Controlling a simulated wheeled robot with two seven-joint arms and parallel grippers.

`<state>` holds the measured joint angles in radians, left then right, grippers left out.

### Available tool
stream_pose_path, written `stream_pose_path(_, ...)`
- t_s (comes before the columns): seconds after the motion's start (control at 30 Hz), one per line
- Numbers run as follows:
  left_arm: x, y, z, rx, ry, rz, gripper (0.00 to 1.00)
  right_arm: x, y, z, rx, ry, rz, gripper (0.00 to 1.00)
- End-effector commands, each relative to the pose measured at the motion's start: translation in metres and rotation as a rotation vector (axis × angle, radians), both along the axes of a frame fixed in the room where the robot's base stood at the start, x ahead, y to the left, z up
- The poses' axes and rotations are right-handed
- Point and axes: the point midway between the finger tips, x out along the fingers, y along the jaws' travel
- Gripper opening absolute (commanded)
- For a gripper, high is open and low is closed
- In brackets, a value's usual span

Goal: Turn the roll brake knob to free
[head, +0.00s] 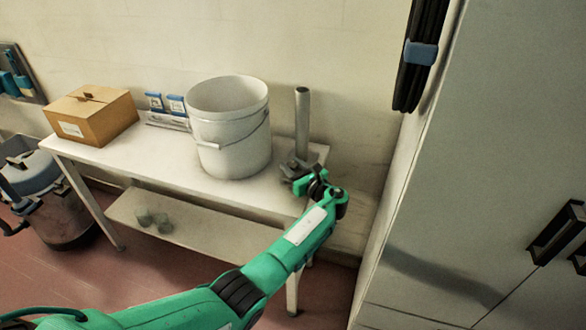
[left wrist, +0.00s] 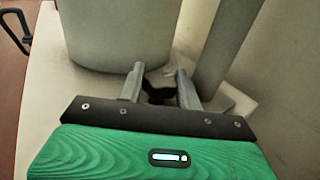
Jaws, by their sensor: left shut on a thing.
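A grey upright metal post (head: 302,120) stands on a bracket at the right end of the white table; its lower part also shows in the left wrist view (left wrist: 218,55). A dark knob (left wrist: 158,88) sits low beside the post. My left gripper (left wrist: 160,76) has its two fingers on either side of the knob and is shut on it. In the head view my left gripper (head: 304,183) is at the foot of the post, and its wrist hides most of the knob. The knob's markings and setting cannot be read. My right gripper is not in view.
A large grey bucket (head: 228,130) stands on the table (head: 160,158) close left of the post. A cardboard box (head: 92,116) and small blue-and-white packs (head: 176,104) are further left. A tall grey cabinet (head: 480,150) rises at the right.

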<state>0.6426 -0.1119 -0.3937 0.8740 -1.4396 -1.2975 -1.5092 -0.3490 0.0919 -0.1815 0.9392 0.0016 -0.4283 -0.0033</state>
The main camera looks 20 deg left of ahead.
Motion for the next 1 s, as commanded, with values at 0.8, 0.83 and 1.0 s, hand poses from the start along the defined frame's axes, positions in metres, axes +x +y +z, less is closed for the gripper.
stream_pose_path(0.8,-0.004,-0.006,0.0,0.0,0.0,-0.001,0.56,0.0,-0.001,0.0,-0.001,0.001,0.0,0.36)
stream_pose_path(0.83,-0.006,-0.008,-0.001,-0.001,0.001,-0.001,0.56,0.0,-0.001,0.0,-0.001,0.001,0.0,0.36)
stream_pose_path(1.0,-0.026,-0.035,-0.002,-0.004,0.0,-0.002,0.56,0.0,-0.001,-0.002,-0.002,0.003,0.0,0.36)
